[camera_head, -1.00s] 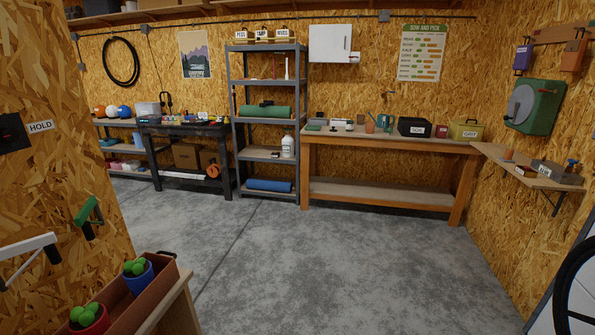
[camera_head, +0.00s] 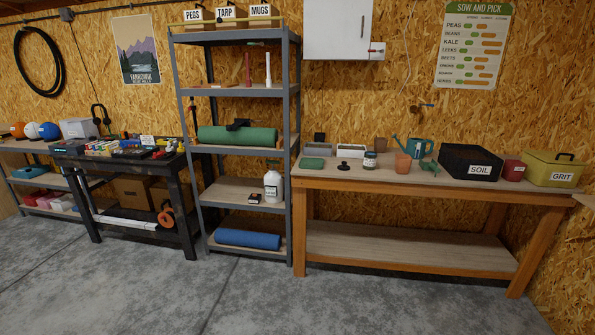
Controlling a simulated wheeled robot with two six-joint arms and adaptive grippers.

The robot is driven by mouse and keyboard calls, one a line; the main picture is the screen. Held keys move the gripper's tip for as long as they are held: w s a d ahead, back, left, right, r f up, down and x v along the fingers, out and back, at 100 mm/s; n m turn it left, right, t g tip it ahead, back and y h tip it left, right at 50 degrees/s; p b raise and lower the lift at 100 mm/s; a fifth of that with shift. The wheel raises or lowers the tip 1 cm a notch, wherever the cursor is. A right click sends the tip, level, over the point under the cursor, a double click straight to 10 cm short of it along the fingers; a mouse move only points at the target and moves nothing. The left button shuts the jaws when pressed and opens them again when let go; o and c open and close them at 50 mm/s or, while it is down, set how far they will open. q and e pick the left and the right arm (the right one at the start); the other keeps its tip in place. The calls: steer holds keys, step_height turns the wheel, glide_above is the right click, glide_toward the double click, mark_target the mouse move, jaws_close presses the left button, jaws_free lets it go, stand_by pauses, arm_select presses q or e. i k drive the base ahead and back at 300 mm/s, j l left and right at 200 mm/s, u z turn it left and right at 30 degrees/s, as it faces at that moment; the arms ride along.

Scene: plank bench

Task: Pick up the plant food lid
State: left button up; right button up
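A small jar (camera_head: 370,161) with a pale label stands on the wooden bench (camera_head: 430,184). It may be the plant food jar, but its label is too small to read. A small dark round piece with a raised middle (camera_head: 343,167) lies on the bench to the left of the jar, apart from it. It could be the plant food lid, but I cannot tell for certain. Neither of my grippers is in view.
The concrete floor (camera_head: 300,310) in front is clear.

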mark_target(344, 166)
steer(key=i, duration=0.9)
steer(key=i+z, duration=0.1)
steer(key=i, duration=0.8)
steer(key=i+j, duration=0.15)
steer(key=i, duration=0.75)
steer(key=z, duration=0.05)
